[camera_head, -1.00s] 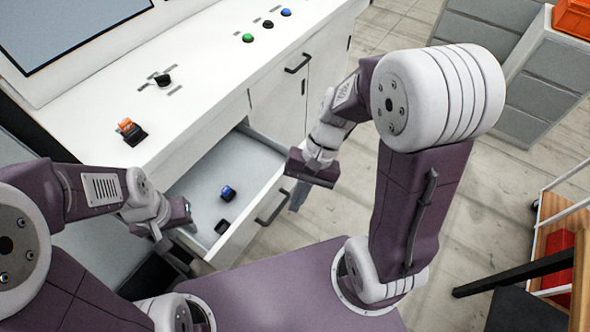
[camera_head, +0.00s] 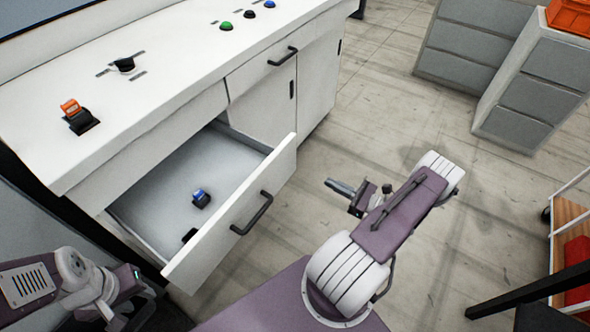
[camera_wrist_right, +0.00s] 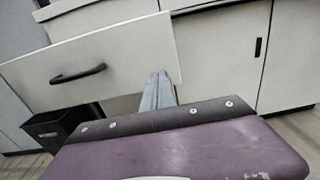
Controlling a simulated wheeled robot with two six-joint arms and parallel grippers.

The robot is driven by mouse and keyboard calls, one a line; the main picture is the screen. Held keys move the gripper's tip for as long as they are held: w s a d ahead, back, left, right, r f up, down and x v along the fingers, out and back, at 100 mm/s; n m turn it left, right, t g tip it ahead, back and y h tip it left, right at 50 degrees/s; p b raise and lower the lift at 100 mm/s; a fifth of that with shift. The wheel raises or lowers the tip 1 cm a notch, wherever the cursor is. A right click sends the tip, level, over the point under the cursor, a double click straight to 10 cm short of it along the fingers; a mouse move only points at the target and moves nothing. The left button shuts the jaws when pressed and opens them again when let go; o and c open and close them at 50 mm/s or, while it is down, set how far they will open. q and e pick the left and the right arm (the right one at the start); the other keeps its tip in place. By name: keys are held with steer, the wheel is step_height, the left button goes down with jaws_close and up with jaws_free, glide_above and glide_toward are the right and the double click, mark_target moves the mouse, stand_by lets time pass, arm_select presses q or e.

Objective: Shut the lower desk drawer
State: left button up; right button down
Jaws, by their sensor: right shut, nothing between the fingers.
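The desk drawer (camera_head: 215,240) stands pulled out from the white desk, below a shut panel under the desktop. Its dark bar handle (camera_head: 252,213) is on the front. Inside lie a blue-and-black switch (camera_head: 201,198) and a dark item partly hidden by the front. In the right wrist view the drawer front (camera_wrist_right: 130,55) and handle (camera_wrist_right: 78,74) are ahead to the left. My right gripper (camera_head: 334,186) is shut and empty, apart from the drawer front and to its right; its fingers also show in the wrist view (camera_wrist_right: 160,88). My left gripper (camera_head: 130,312) is low at left, its fingers unclear.
The desktop (camera_head: 165,85) holds an orange switch (camera_head: 72,108), a black knob (camera_head: 124,64) and coloured buttons. A cupboard door (camera_head: 265,105) is shut beside the drawer. A black bin (camera_wrist_right: 60,130) stands below the drawer. Grey cabinets (camera_head: 530,95) are at the back right; floor between is clear.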

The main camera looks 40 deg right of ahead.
mark_target(290, 162)
steer(key=p+x, duration=0.1)
steer(key=x, duration=1.3)
steer(key=shift+s, duration=0.1)
